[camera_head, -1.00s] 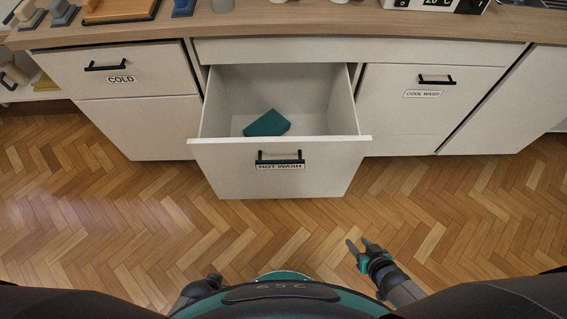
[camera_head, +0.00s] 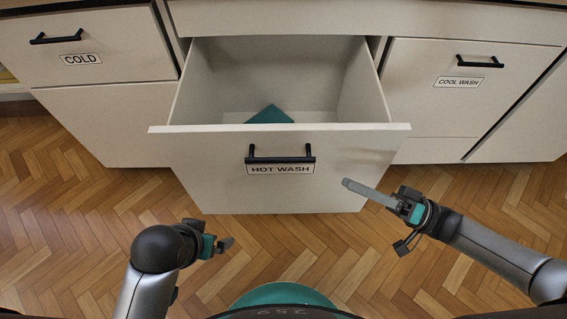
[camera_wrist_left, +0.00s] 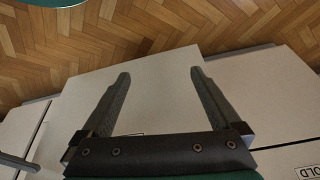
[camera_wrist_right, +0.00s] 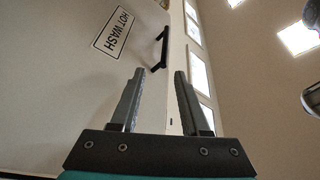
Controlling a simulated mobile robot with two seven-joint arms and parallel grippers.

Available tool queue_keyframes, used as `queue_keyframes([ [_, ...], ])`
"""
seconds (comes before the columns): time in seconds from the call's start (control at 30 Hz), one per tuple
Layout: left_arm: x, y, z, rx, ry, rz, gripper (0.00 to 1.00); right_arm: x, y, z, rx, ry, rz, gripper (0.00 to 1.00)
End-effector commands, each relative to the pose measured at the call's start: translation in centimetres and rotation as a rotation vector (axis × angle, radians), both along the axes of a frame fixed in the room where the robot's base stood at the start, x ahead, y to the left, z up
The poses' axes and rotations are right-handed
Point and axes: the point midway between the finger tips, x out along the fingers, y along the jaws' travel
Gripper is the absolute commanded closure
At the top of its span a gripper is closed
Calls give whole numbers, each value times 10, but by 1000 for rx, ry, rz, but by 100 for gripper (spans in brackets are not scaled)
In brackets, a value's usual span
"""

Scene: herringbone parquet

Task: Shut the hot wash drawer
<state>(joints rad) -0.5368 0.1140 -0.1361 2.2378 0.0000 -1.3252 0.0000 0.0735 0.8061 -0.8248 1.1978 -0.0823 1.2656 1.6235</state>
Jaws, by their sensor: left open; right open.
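The hot wash drawer (camera_head: 205,165) is pulled out of the white cabinet. Its front carries a black bar handle (camera_head: 281,154) and a "HOT WASH" label (camera_head: 280,169). A teal item (camera_head: 270,116) lies inside, partly hidden by the drawer front. My right gripper (camera_head: 372,207) is open and empty near the right part of the drawer front; the right wrist view (camera_wrist_right: 160,80) shows the label and handle beyond its fingers. My left gripper (camera_head: 228,246) is open and empty, low in front of the drawer's left part. I cannot tell whether either touches the drawer.
The cold drawer (camera_head: 100,85) at left and the cool wash drawer (camera_head: 420,95) at right look shut. Herringbone parquet floor (camera_head: 60,200) lies clear in front of the cabinets. The countertop edge (camera_head: 70,5) barely shows at the top.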

Motion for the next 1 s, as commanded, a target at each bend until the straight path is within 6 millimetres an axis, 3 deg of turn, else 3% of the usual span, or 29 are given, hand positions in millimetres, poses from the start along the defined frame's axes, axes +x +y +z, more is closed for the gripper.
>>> queue_keyframes([
  [0.27,-1,0,5,0,-7,0,3,-2,14,6,32,17,49,54],
  [0.73,-1,0,23,-4,-38,1,3,29,104,26,31,13,45,54],
  [1.0,-3,1,38,-7,-58,2,3,40,136,33,29,16,45,54],
])
